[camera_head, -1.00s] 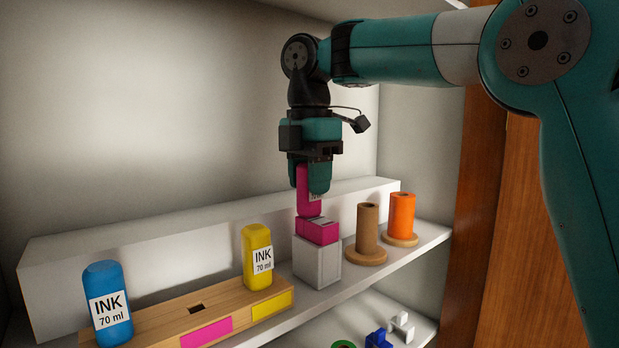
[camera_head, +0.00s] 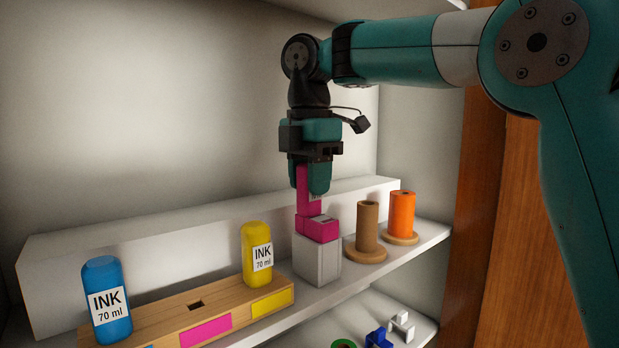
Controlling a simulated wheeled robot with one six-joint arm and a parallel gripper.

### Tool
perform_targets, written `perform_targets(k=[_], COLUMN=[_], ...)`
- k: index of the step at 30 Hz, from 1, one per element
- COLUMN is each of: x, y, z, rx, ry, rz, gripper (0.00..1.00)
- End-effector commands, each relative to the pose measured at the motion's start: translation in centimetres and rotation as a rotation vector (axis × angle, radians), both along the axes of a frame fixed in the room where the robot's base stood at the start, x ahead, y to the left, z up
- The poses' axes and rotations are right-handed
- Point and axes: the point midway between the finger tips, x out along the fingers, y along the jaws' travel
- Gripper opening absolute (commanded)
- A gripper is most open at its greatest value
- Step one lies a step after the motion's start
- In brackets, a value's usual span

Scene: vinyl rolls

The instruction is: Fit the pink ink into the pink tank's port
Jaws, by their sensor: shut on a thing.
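My gripper (camera_head: 311,185) points down and is shut on the pink ink bottle (camera_head: 304,208). Its fingers hide much of the bottle and its label.
A wooden rack (camera_head: 170,317) to the left holds a blue ink (camera_head: 106,300) and a yellow ink (camera_head: 257,254), with an empty middle hole. Brown (camera_head: 367,228) and orange (camera_head: 402,214) rolls stand right. A white ledge (camera_head: 150,260) runs behind. Small parts lie on the lower shelf.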

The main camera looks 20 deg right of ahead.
Motion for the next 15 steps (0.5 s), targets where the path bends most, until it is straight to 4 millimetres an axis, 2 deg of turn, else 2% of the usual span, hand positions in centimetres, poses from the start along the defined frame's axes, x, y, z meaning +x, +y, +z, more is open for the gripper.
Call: perform_targets(k=[5, 6, 9, 15], x=[0.00, 0.00, 0.00, 0.00], y=[-0.01, -0.01, -0.01, 0.00], z=[-0.49, -0.51, -0.46, -0.30], rx=[-0.002, -0.002, -0.001, -0.001], ry=[0.011, 0.012, 0.010, 0.007], rz=[0.000, 0.000, 0.000, 0.000], gripper=[0.11, 0.42, 0.65, 0.68])
